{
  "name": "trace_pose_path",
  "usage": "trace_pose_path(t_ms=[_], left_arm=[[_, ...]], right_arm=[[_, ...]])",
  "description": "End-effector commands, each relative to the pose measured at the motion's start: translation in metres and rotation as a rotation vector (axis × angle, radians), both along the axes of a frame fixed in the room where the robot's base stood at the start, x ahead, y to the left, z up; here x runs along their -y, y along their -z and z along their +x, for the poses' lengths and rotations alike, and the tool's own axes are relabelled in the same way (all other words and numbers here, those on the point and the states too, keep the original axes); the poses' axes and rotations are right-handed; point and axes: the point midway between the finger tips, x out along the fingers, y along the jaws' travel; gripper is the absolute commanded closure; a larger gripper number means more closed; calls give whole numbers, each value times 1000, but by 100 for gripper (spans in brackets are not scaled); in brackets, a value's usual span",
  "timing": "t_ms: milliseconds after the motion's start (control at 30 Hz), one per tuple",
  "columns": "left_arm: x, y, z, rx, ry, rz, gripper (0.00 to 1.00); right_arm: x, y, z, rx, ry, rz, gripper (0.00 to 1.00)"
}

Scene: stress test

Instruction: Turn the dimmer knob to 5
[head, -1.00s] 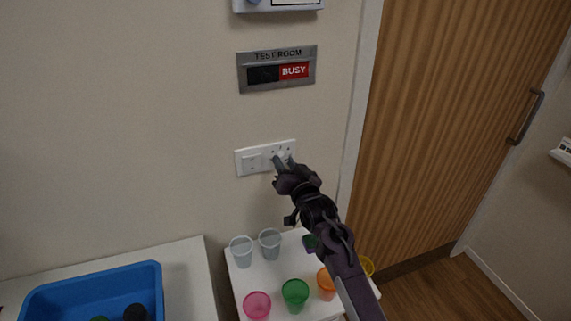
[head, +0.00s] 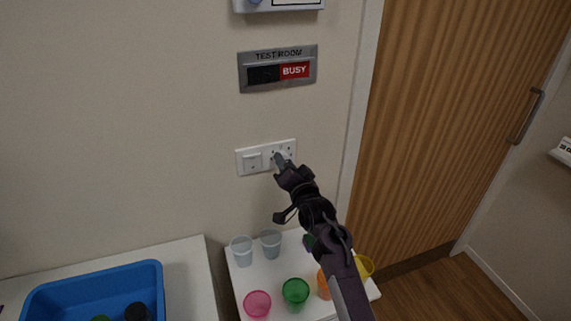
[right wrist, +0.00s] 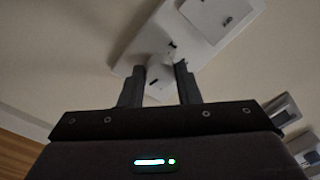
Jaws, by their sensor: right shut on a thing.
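The white wall plate (head: 254,161) carries a rocker switch on its left half and the dimmer on its right half. My right gripper (head: 282,161) is at the dimmer half and covers most of it in the head view. In the right wrist view, my right gripper (right wrist: 161,72) is shut on the small white dimmer knob (right wrist: 160,77), one finger on each side. Dark marks show on the plate (right wrist: 207,51) around the knob, but their numbers and the knob's setting are too small to read. My left gripper is not in view.
Below the plate, a small white table (head: 263,281) holds clear cups (head: 241,251) and coloured cups (head: 295,292). A blue bin (head: 90,284) stands at lower left. A grey BUSY sign (head: 277,69) is above, and a wooden door (head: 440,130) is at right.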

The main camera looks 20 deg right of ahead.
Motion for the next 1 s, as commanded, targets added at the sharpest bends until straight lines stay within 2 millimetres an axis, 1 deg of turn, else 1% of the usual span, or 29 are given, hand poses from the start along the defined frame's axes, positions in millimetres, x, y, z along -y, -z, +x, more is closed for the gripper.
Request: trace_pose_path(t_ms=[167, 200, 367, 633, 733, 867, 1000], left_arm=[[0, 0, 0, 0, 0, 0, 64], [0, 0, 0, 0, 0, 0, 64], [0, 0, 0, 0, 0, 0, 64], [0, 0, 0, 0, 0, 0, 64], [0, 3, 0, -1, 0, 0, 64], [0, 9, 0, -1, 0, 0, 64], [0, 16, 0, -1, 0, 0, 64]], right_arm=[[0, 0, 0, 0, 0, 1, 93], [0, 0, 0, 0, 0, 1, 69], [0, 0, 0, 0, 0, 0, 49], [0, 0, 0, 0, 0, 0, 49], [0, 2, -5, -1, 0, 0, 49], [2, 5, -22, -1, 1, -1, 49], [3, 6, -45, -1, 1, -1, 49]])
